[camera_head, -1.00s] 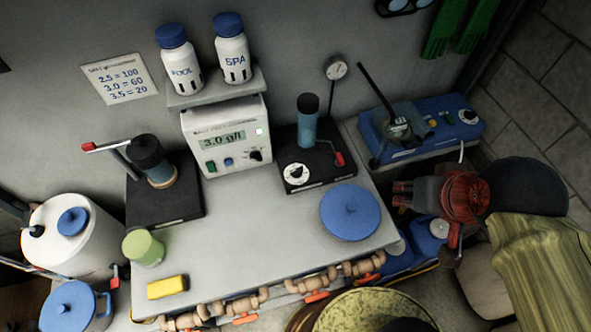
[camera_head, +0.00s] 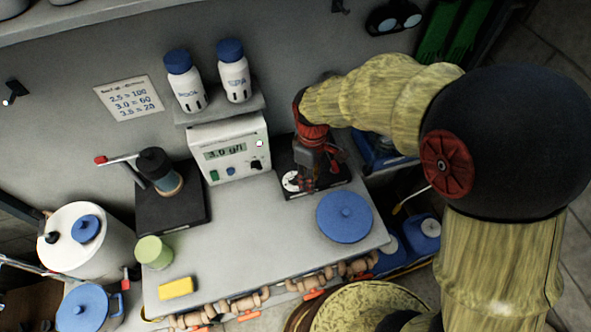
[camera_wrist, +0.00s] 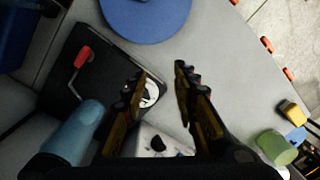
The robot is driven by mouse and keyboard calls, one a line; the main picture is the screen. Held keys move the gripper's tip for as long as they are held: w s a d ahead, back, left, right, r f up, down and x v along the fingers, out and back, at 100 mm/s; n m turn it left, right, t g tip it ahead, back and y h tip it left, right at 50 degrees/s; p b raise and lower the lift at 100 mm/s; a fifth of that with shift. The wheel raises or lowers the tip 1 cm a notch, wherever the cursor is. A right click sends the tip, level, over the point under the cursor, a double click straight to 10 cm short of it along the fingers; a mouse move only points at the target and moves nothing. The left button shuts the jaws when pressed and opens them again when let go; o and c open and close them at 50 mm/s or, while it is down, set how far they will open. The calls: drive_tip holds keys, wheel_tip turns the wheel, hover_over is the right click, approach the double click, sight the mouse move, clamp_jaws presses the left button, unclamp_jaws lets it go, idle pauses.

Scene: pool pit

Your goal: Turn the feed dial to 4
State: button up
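The feed dial, a small white round dial with dark markings (camera_head: 290,181), sits on the front left of a black pump base (camera_head: 320,188) on the grey bench. It also shows in the wrist view (camera_wrist: 151,93), partly covered by my left finger. Its numbers and setting are too small to read. My gripper (camera_head: 306,184) points down over the pump base, just right of the dial in the head view. In the wrist view its two fingers (camera_wrist: 158,76) are spread apart with nothing between them. I cannot tell whether a finger touches the dial.
A blue cylinder (camera_wrist: 83,130) and a red-handled lever (camera_wrist: 82,58) stand on the pump base near my gripper. A white meter (camera_head: 228,153) reading 3.0 g/l is left of it. A blue round lid (camera_head: 344,217) lies in front. The bench middle is clear.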

sight(296, 177)
drive_tip(key=w+a+f+n, duration=0.1)
drive_tip(key=w+n, duration=0.1)
drive_tip(key=n, duration=0.1)
drive_tip(key=w+a+f+n, duration=0.1)
drive_tip(key=w+a+n, duration=0.1)
drive_tip(key=n, duration=0.1)
drive_tip(key=w+a+f+n, duration=0.1)
drive_tip(key=w+a+n, duration=0.1)
drive_tip(key=w, duration=0.1)
drive_tip(key=shift+n+t, duration=0.3)
drive_tip(key=shift+n, duration=0.1)
drive_tip(key=n, duration=0.2)
drive_tip(key=shift+w+n, duration=0.1)
drive_tip(key=shift+n, duration=0.2)
wheel_tip(296, 177, down, 8)
drive_tip(key=shift+r+b, duration=0.2)
drive_tip(key=shift+b, duration=0.15)
drive_tip(key=shift+c, duration=0.9)
clamp_jaws()
